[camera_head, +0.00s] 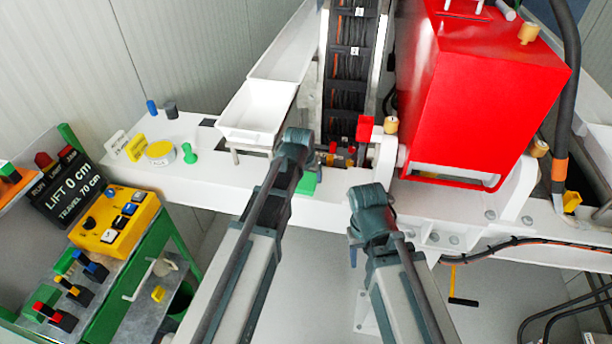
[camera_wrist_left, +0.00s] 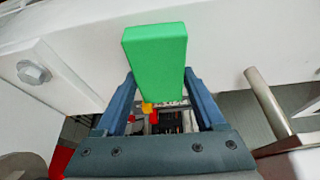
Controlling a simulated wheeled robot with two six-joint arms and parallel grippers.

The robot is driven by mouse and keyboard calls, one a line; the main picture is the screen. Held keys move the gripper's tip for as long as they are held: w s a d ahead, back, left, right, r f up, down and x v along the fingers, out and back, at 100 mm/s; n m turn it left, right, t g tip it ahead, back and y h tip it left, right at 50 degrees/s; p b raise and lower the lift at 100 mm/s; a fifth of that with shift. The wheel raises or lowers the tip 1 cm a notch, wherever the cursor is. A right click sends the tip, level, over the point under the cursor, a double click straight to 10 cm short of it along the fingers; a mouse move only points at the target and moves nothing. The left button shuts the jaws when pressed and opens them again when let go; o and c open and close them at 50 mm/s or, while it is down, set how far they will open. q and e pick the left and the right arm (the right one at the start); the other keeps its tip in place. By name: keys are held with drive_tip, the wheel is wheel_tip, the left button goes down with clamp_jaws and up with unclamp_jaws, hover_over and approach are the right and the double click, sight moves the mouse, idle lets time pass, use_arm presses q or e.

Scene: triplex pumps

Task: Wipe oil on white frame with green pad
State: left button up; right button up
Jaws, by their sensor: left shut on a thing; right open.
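A green pad (camera_head: 306,184) shows beside my left gripper (camera_head: 296,162), over the white frame (camera_head: 235,192). In the left wrist view the left gripper (camera_wrist_left: 158,98) is shut on the green pad (camera_wrist_left: 155,58), which sticks out past the fingertips against the white frame (camera_wrist_left: 235,40). I cannot tell whether pad and frame touch. My right gripper (camera_head: 370,222) is open in front of the frame's front edge, left of the red housing; its fingers are mostly hidden by its wrist. I cannot make out any oil on the frame.
A white tray (camera_head: 252,115) and a dark cable chain (camera_head: 353,80) stand behind the left gripper. The red housing (camera_head: 485,90) rises at right. A control stand with a yellow panel (camera_head: 113,218) is at left. Bolts (camera_head: 455,240) and a dark hose lie right of the right gripper.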

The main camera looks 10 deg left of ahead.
use_arm(q)
drive_tip(key=shift+a+f, duration=0.1)
drive_tip(key=shift+a, duration=2)
drive_tip(key=shift+a+r+p, duration=0.1)
drive_tip(key=shift+r+p, duration=0.5)
drive_tip(key=shift+r, duration=0.05)
wheel_tip(320, 180, up, 5)
drive_tip(key=p, duration=0.4)
drive_tip(key=shift+f+p, duration=0.15)
drive_tip(key=shift+p, duration=0.15)
wheel_tip(320, 180, up, 3)
drive_tip(key=p, duration=0.3)
